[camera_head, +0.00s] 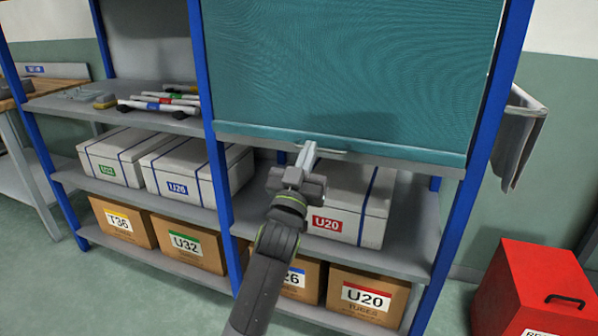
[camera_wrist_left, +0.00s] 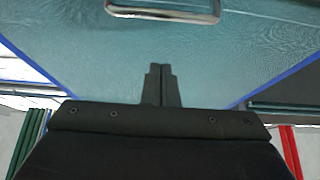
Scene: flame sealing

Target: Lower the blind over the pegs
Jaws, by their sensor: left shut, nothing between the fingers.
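A pale pull handle (camera_head: 331,152) shows at the bar, just right of my left fingertips. My left gripper (camera_head: 308,150) is shut and empty in front of the bar; I cannot tell whether it touches it. In the left wrist view its closed fingers (camera_wrist_left: 161,82) point at the blind (camera_wrist_left: 100,50), with a metal-framed handle (camera_wrist_left: 165,12) beyond them. No pegs show; the area behind the blind is hidden. My right gripper is not in view.
White lidded boxes (camera_head: 110,157) and cardboard boxes (camera_head: 120,222) fill the lower shelves. Several tools (camera_head: 160,104) lie on the left bay's shelf. A red box (camera_head: 535,290) stands on the floor at right. Blue posts (camera_head: 484,130) flank the blind.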

